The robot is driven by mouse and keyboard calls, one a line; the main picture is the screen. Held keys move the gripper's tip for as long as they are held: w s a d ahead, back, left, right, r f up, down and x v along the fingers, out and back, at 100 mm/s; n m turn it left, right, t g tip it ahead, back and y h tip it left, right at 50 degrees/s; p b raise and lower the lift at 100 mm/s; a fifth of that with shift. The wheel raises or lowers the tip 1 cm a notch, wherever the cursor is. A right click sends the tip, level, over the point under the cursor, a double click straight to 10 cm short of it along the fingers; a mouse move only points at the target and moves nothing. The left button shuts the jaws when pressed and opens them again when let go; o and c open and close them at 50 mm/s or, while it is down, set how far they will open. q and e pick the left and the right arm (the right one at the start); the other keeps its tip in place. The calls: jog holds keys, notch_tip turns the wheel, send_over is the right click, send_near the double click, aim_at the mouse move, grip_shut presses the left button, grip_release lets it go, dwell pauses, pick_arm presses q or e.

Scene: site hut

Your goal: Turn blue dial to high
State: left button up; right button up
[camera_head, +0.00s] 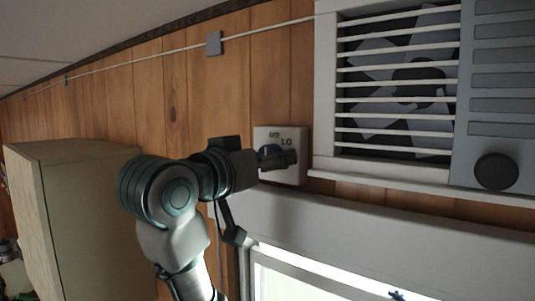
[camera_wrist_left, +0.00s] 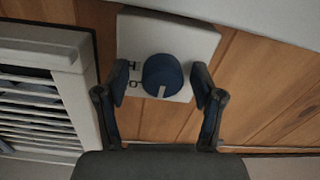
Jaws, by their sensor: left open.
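The blue dial (camera_wrist_left: 162,74) sits on a pale wall plate (camera_wrist_left: 147,32) and has a light pointer mark facing the bottom of the left wrist view. Dark letters are beside it on the left, partly readable. My left gripper (camera_wrist_left: 160,88) is open, with one finger on each side of the dial and a visible gap to it. My right gripper is not in view.
A white louvred wall unit (camera_head: 397,55) with a dark round knob (camera_head: 496,171) is right of the plate. A white frame (camera_head: 370,230) lies below. A beige cabinet (camera_head: 90,215) stands left. A cable (camera_head: 150,60) runs along the wood-panelled wall above.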

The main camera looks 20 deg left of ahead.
pick_arm(q)
jog(key=shift+s+a, duration=0.1)
jog(key=shift+a, duration=0.1)
jog(key=c, duration=1.1)
jog(key=shift+c, duration=0.2)
